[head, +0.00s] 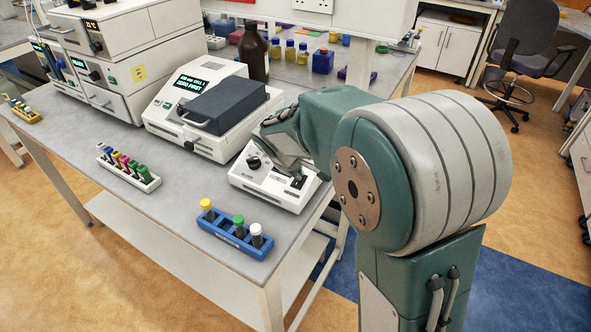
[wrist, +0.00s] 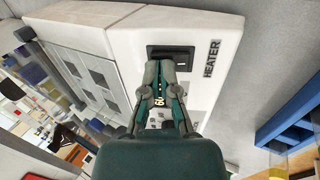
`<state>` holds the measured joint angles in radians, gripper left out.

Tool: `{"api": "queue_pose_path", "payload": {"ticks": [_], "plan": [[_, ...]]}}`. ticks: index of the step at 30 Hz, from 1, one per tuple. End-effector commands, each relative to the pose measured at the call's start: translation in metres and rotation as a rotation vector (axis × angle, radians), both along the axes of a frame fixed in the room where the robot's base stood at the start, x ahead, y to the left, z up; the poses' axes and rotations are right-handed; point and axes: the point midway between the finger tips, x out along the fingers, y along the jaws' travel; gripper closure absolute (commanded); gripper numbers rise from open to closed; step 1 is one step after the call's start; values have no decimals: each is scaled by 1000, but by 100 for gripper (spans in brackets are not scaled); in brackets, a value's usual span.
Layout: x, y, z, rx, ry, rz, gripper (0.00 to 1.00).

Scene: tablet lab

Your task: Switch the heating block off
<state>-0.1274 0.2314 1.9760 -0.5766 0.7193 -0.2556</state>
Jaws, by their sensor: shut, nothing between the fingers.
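The heating block (head: 252,185) is a low white unit near the right end of the bench, with a black knob (head: 254,162) on its panel. In the wrist view its white casing (wrist: 122,40) carries the label HEATER (wrist: 211,59). A black rocker switch (wrist: 180,53) in a dark frame sits beside that label. My gripper (wrist: 160,66) is shut and empty, its fingertips at the near edge of the switch and partly covering it. I cannot tell whether they touch it or which way the rocker is tipped. In the head view my gripper (head: 298,172) is over the block's right end.
A blue rack (head: 222,236) with capped tubes stands in front of the block. A white instrument with a dark lid (head: 223,104) stands to its left, a brown bottle (head: 254,53) behind. A white tube rack (head: 143,179) lies farther left. Bare bench lies between the racks.

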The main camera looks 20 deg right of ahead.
Motion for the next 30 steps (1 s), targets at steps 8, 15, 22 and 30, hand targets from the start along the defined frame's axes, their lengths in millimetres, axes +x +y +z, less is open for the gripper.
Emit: {"api": "queue_pose_path", "payload": {"ticks": [8,15,22,30], "plan": [[1,-1,-2,0,1,0,100],[1,-1,-3,-1,2,0,100],[-4,4,-4,0,3,1,100],[-10,10,-5,-1,2,0,100]]}}
